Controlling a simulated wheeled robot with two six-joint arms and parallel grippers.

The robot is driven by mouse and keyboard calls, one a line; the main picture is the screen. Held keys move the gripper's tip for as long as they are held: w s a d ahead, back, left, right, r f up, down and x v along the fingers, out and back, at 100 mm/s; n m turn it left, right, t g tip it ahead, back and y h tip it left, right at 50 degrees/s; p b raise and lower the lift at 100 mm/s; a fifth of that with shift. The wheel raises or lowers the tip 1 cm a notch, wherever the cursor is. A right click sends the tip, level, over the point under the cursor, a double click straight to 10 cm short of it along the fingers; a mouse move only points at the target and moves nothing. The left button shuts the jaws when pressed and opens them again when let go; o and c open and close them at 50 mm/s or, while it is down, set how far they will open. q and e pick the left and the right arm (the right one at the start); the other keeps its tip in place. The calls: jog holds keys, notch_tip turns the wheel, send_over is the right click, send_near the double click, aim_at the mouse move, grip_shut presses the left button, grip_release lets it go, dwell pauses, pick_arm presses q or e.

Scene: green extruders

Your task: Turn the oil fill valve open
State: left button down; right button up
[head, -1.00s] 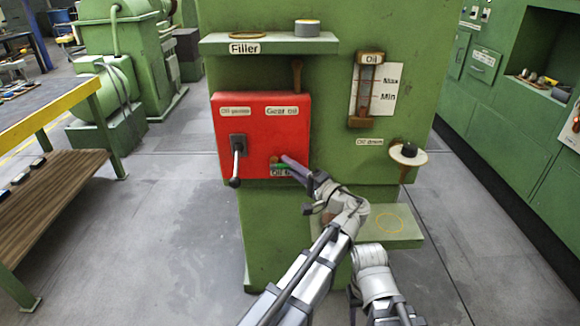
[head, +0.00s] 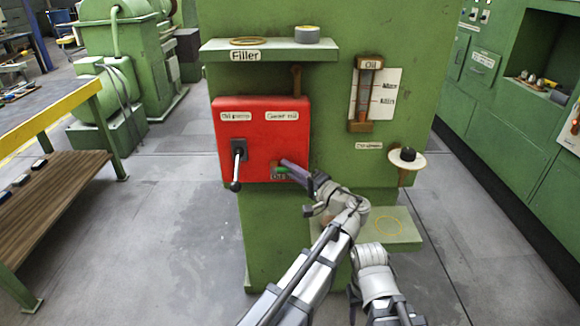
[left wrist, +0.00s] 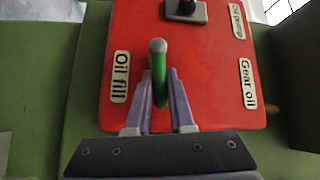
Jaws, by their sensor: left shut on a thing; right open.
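The oil fill valve handle (left wrist: 159,78) is a short green lever with a pale rounded end. It stands out over the red panel (left wrist: 195,75), beside the "Oil fill" label (left wrist: 120,77). My left gripper (left wrist: 161,82) is shut on it, with one finger on each side. In the head view the handle (head: 281,170) shows as a small green bit at the panel's lower right, partly covered by my left gripper (head: 287,164). The "Oil fill" label there is mostly covered too. My right gripper cannot be made out.
A black lever (head: 238,165) with a ball end hangs on the panel's left side. Above is the filler shelf (head: 275,55) with a grey roll (head: 307,34). An oil gauge (head: 366,95) and an oil drain (head: 407,157) are to the right. A workbench (head: 50,125) stands left.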

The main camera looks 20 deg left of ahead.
pick_arm(q)
jog(key=r+n+h+p, duration=0.1)
jog(key=n+h+p, duration=0.1)
jog(key=p, duration=0.3)
jog(key=a+r+n+g+h+p, duration=0.1)
jog(key=r+n+h+p, duration=0.1)
jog(key=p, duration=0.3)
jog(key=shift+s+r+g+p, duration=0.15)
jog(key=shift+s+g+p, duration=0.05)
jog(key=shift+g+p, duration=0.1)
jog(key=n+h+p, duration=0.1)
jog(key=p, duration=0.1)
jog(key=a+h+p, duration=0.1)
jog(key=h+p, duration=0.1)
jog(key=r+n+h+p, duration=0.1)
jog(key=p, duration=0.1)
jog(key=shift+s+a+n+p, duration=0.25)
jog(key=shift+s+n+p, duration=0.05)
jog(key=shift+p, duration=0.1)
jog(key=shift+s+a+n+h+p, duration=0.1)
jog(key=shift+a+n+h+p, duration=0.4)
jog(key=shift+h+p, duration=0.55)
jog(key=shift+s+a+n+h+p, duration=0.1)
jog(key=shift+a+n+h+p, duration=0.2)
jog(key=shift+h, duration=0.35)
jog(key=shift+a+n+h+p, duration=0.15)
jog(key=shift+n+h+p, duration=0.1)
jog(key=shift+n+h, duration=0.25)
jog(key=shift+f, duration=0.1)
